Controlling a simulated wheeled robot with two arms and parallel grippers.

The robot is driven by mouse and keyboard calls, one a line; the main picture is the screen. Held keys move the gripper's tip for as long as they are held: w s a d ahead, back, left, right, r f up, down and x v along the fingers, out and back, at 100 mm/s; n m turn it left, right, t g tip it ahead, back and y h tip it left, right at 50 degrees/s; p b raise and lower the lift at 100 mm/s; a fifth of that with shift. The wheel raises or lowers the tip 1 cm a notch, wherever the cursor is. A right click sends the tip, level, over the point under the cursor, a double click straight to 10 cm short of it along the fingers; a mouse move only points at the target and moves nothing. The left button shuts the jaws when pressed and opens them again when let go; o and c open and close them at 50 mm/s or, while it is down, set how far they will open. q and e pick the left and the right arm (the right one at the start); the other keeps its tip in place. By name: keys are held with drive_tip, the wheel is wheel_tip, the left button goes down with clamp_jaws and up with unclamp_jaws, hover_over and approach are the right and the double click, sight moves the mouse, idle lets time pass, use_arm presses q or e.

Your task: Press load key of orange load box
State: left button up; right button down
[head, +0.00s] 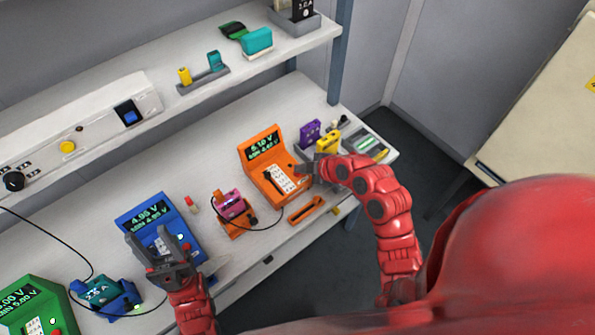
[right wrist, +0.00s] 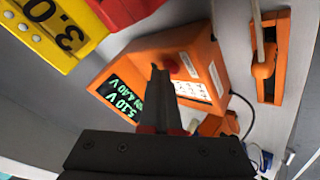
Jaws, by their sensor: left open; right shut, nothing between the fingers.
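The orange load box (head: 267,172) stands on the bench with a lit green display and a pale key panel on its front. In the right wrist view the orange load box (right wrist: 205,60) shows a red round knob, a white key panel and its display. My right gripper (head: 307,170) is shut and empty at the right side of the box's front; its fingers also show in the right wrist view (right wrist: 165,85), in front of the box. I cannot tell whether the fingertips touch a key. My left gripper (head: 160,250) is open and empty over the blue load box (head: 150,212).
A green load box (head: 30,295) is at the lower left. A pink cell in an orange holder (head: 237,228) sits left of the orange box. Purple (head: 310,133) and yellow (head: 328,143) cells stand behind my right gripper. An orange tray (head: 306,210) lies near the bench's front edge.

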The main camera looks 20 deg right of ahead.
drive_tip(key=shift+r, duration=0.45)
wheel_tip(320, 180, up, 6)
drive_tip(key=shift+f+p, duration=0.1)
drive_tip(key=shift+p, duration=0.6)
drive_tip(key=shift+s, duration=0.1)
